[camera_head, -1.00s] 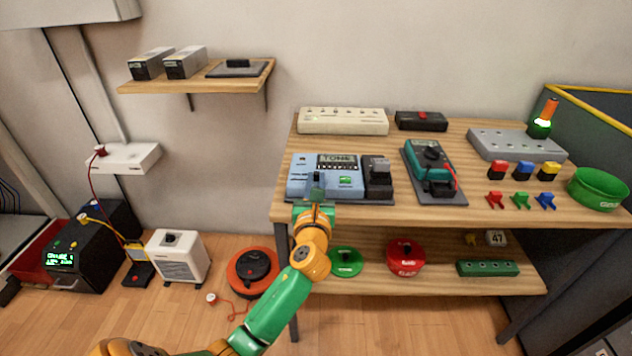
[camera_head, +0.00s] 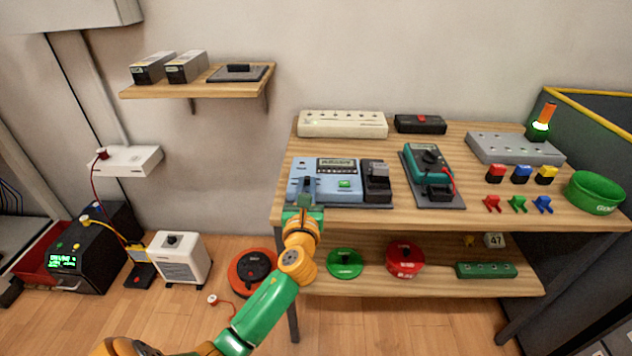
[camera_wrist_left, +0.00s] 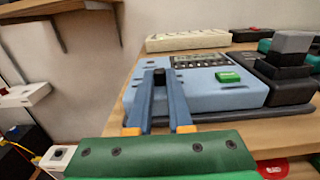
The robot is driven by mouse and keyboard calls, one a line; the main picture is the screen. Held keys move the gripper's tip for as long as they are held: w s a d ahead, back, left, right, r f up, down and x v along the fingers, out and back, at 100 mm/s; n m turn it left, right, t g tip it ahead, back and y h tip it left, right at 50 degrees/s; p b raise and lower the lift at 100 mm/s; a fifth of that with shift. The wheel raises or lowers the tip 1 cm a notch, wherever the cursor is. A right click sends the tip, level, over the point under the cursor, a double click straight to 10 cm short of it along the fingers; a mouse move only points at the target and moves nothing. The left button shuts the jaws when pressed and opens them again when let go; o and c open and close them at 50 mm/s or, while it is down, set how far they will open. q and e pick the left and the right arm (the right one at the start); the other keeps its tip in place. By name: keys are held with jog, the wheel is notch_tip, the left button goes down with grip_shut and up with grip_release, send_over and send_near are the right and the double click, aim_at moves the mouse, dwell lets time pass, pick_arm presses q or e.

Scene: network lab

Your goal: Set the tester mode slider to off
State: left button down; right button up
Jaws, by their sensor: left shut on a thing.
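The tester is a light blue box (camera_head: 343,194) with a small screen and a green button, at the front left of the bench top. It also shows in the left wrist view (camera_wrist_left: 205,92). My left gripper (camera_head: 304,186) is at the tester's left front part. In the left wrist view its two blue-grey fingers (camera_wrist_left: 160,78) are closed around a small dark slider knob (camera_wrist_left: 159,75). The fingers hide most of the slider's track and any marks beside it. The screen (camera_head: 338,166) carries text too small to read. My right gripper is out of view.
A dark block unit (camera_head: 377,176) adjoins the tester's right side. A teal multimeter (camera_head: 428,160) lies further right. A cream power strip (camera_head: 342,124) stands behind the tester. A wall shelf (camera_head: 195,86) is up to the left; the bench's front strip is clear.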

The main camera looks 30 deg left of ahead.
aim_at(292, 190)
pick_arm(q)
jog(key=s+a, duration=0.1)
jog(key=a+p, duration=0.1)
jog(key=shift+s+a, duration=0.4)
jog(key=shift+d, duration=0.1)
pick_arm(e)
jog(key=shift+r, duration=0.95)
pick_arm(q)
jog(key=c, duration=1)
grip_release()
jog(key=shift+o, duration=0.9)
jog(key=shift+a, duration=0.2)
jog(key=shift+d, duration=0.1)
jog(key=v, duration=0.7)
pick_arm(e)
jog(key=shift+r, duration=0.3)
